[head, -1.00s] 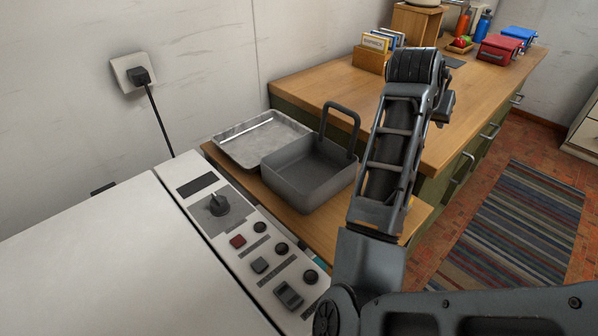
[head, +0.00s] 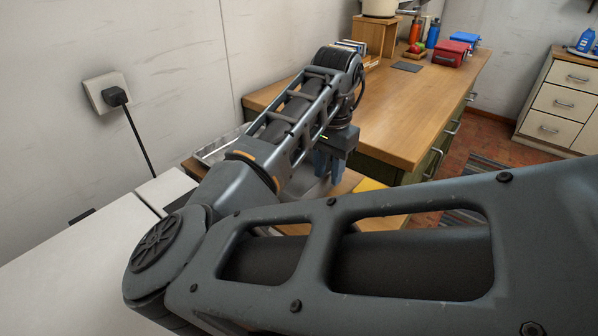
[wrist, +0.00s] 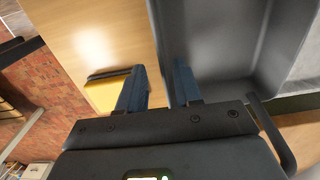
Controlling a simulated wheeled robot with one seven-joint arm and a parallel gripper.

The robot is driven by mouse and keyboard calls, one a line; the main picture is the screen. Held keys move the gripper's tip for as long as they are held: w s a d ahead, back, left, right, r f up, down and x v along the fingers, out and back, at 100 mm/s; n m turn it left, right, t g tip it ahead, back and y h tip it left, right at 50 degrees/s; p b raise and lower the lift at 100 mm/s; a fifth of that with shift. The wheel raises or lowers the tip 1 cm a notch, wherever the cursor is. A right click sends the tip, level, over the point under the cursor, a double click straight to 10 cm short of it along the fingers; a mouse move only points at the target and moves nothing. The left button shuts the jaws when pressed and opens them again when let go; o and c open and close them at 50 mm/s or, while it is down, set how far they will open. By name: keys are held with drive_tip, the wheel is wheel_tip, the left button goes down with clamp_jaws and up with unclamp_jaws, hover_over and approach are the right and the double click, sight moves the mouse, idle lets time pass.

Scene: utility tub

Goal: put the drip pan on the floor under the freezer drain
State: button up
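A deep grey pan with an upright loop handle (wrist: 272,135) sits on the wooden surface; in the head view the pan (head: 308,186) is mostly hidden behind my arm. A shallow metal tray (head: 213,152) lies beside it, partly covered by my arm. I cannot tell which is the drip pan. My gripper (head: 328,172) is open and points down at the grey pan. In the wrist view its fingers (wrist: 160,82) are apart, on either side of the line of the pan's wall (wrist: 158,45); contact is unclear. No drain shows.
A yellow item (wrist: 108,94) lies on the wood beside the pan. The white appliance top (head: 70,255) is at left, with a wall plug (head: 115,96) behind. A longer wooden counter (head: 415,110) holds boxes and bottles. Brick floor (wrist: 60,75) shows beyond the wood's edge.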

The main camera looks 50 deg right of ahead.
drive_tip(key=shift+w+f, duration=0.15)
drive_tip(key=shift+f, duration=2.1)
clamp_jaws()
